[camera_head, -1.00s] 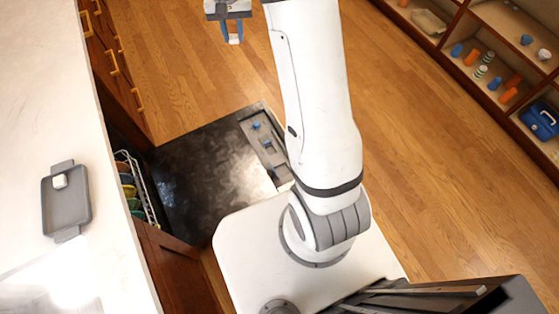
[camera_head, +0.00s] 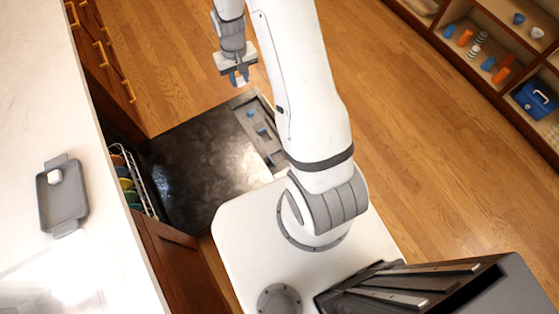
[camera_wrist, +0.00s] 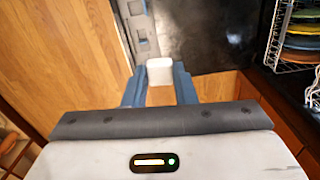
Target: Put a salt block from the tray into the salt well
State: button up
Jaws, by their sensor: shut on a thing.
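My gripper (camera_head: 239,78) is in the upper middle of the head view, above the floor near the far end of the open dishwasher door (camera_head: 205,160). In the wrist view, its blue fingers (camera_wrist: 160,88) are shut on a white salt block (camera_wrist: 160,70). Another white salt block (camera_head: 55,177) sits on the grey tray (camera_head: 64,206) on the counter at left. A grey panel with blue parts (camera_head: 254,122) lies along the door's edge, below my gripper in the head view; it also shows in the wrist view (camera_wrist: 141,28). I cannot make out the salt well opening.
A dish rack with coloured plates (camera_head: 135,180) stands in the dishwasher, beside the counter (camera_head: 40,110). Wooden shelves (camera_head: 490,55) with small items and a blue box (camera_head: 536,97) are at upper right. The wooden floor between is clear.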

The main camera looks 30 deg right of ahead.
dwell(0.3)
jog(key=w+d+f+b, duration=0.1)
jog(key=d+f+b, duration=0.2)
jog(key=f+b, duration=0.7)
jog(key=w+d+f+b, duration=0.1)
jog(key=d+f+b, duration=0.3)
jog(key=f, duration=1.3)
jog(key=n+b, duration=0.1)
jog(key=b, duration=1)
send_over(280, 161)
notch_tip(280, 161, down, 27)
jog(key=shift+d+f+b, duration=0.1)
jog(key=shift+f+b, duration=4.7)
jog(key=shift+f, duration=1.65)
jog(key=shift+f+b, duration=1)
jog(key=shift+f, duration=0.1)
jog(key=o, duration=1)
jog(key=shift+o, duration=0.2)
